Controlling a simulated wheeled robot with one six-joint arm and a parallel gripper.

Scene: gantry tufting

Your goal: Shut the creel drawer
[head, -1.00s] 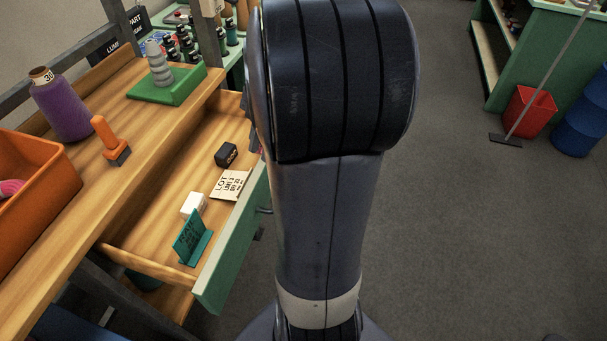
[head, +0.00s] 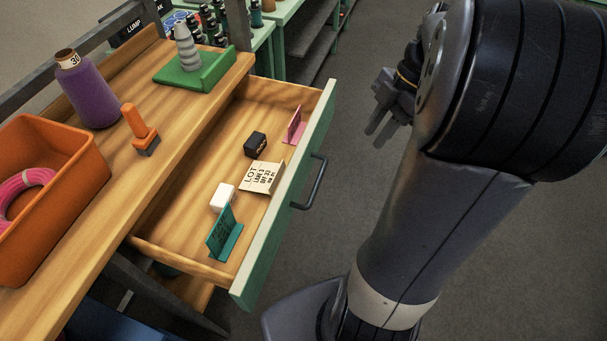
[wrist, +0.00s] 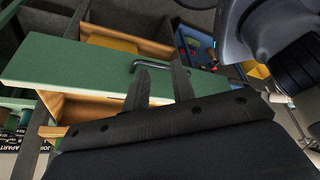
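The creel drawer (head: 262,245) stands pulled out from the wooden bench, with a green front and a dark bar handle (head: 312,184). Inside lie a black block (head: 255,144), a white block (head: 223,197), a lot card (head: 262,177), a teal stand-up card (head: 224,236) and a pink one (head: 294,127). My gripper (head: 375,124) is to the right of the drawer front, apart from the handle. In the wrist view its two fingers (wrist: 157,78) are spread with nothing between them. The drawer front (wrist: 80,66) and handle (wrist: 150,65) show beyond the fingertips.
On the bench are an orange bin (head: 60,185) with a pink ring, a purple cone (head: 90,92), an orange-handled tool (head: 139,128) and a green block with a grey stack (head: 195,69). Grey floor (head: 345,100) is clear right of the drawer.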

